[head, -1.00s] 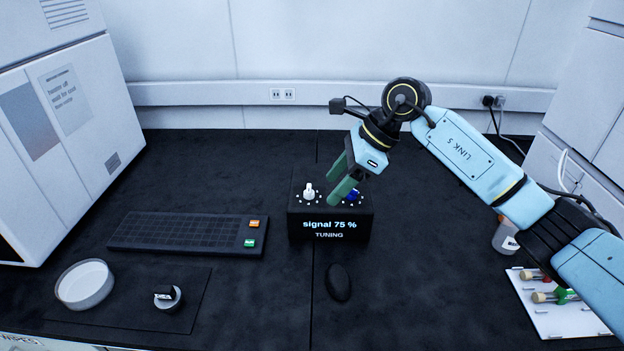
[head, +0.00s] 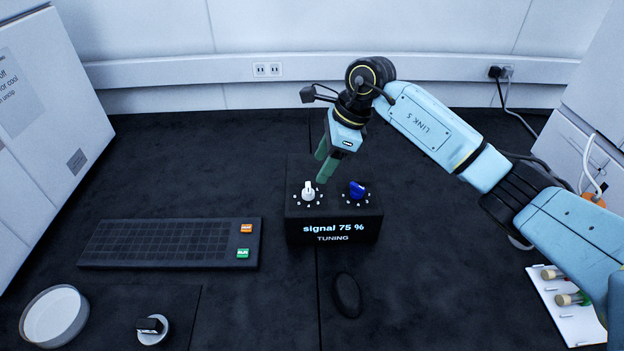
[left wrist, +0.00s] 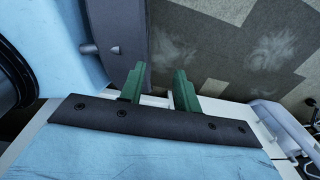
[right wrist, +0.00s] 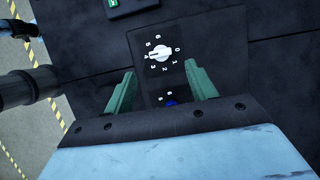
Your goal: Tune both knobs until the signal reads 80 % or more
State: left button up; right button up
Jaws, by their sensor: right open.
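The black tuning box (head: 305,228) stands in the middle of the table, and its display reads signal 75 %. The white knob (head: 308,190) is on the left of its top and the blue knob (head: 357,190) on the right. My right gripper (head: 322,171) is open and empty, above and behind the white knob. In the right wrist view the white knob (right wrist: 159,57) shows beyond and between the open fingers, its pointer near 4; the blue knob (right wrist: 171,103) is partly hidden by the gripper. My left gripper (left wrist: 156,84) is open and empty, over the floor.
A dark keyboard (head: 165,243) with orange and green keys lies left of the box. A black mouse (head: 347,295) lies in front. A white dish (head: 54,318) and a small round item (head: 152,328) are at front left.

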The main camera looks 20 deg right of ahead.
aim_at(309, 187)
jog(key=x, duration=0.6)
jog(key=shift+a+f, duration=0.1)
pick_arm(q)
jog(key=w, duration=0.2)
jog(key=shift+w+a+f, duration=0.15)
jog(key=shift+w+a, duration=0.2)
jog(key=shift+w, duration=0.05)
jog(key=shift+s, duration=0.15)
pick_arm(e)
jog(key=shift+c, duration=0.2)
pick_arm(q)
jog(key=shift+s+d, duration=0.2)
jog(key=shift+s, duration=0.2)
pick_arm(e)
jog(key=c, duration=0.9)
